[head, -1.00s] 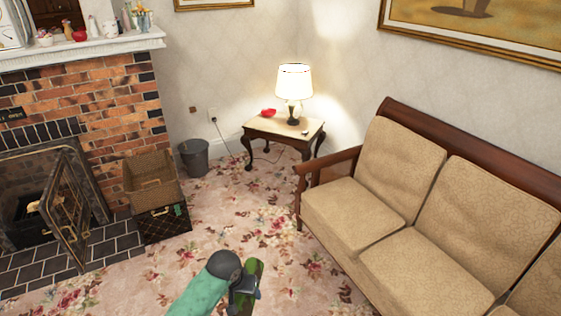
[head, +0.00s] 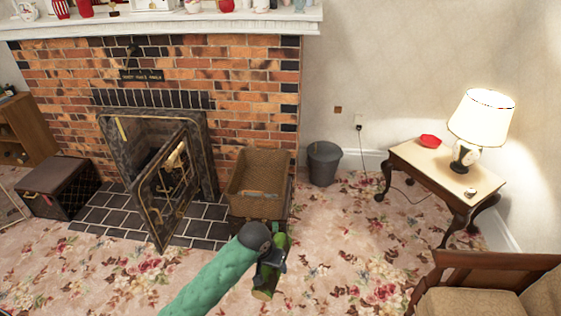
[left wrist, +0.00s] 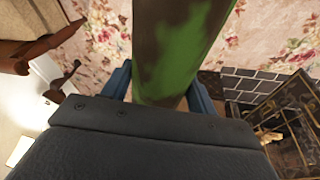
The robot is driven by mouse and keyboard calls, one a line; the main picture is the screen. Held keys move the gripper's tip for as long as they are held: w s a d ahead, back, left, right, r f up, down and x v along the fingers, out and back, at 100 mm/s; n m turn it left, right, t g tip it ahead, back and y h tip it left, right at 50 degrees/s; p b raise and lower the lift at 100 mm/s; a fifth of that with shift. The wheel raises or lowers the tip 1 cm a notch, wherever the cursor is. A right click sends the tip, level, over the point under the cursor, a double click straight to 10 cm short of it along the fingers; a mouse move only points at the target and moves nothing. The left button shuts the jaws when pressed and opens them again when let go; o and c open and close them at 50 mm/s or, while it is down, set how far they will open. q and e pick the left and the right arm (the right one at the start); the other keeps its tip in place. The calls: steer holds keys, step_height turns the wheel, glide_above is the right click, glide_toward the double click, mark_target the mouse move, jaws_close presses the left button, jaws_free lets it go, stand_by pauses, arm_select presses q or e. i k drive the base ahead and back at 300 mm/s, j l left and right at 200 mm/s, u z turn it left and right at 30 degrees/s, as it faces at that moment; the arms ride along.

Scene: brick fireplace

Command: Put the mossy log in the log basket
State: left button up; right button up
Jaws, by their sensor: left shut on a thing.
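The mossy log (head: 264,293), brown with green patches, is held in my left gripper (head: 272,262) at the lower middle of the head view. In the left wrist view the log (left wrist: 175,45) lies between the two blue fingers (left wrist: 160,90) and runs out of the top of the picture. The log basket (head: 270,163) is an open wicker basket standing on a dark box by the fireplace. My left gripper appears just below and in front of it in the head view, apart from it. My right gripper is not in view.
The open fireplace door (head: 165,195) stands out left of the basket over the dark hearth tiles (head: 110,205). A grey bin (head: 323,165) stands right of the basket. Flowered carpet lies open between.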

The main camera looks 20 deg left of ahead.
mark_target(262, 183)
steer(key=i+l+u, duration=0.25)
steer(key=i, duration=0.25)
steer(key=i+l+u, duration=0.25)
steer(key=i, duration=0.2)
steer(key=i+l+u, duration=0.2)
steer(key=i+l, duration=0.15)
steer(key=i+l+z, duration=0.1)
steer(key=i+l, duration=0.45)
steer(key=i, duration=0.3)
steer(key=z, duration=0.05)
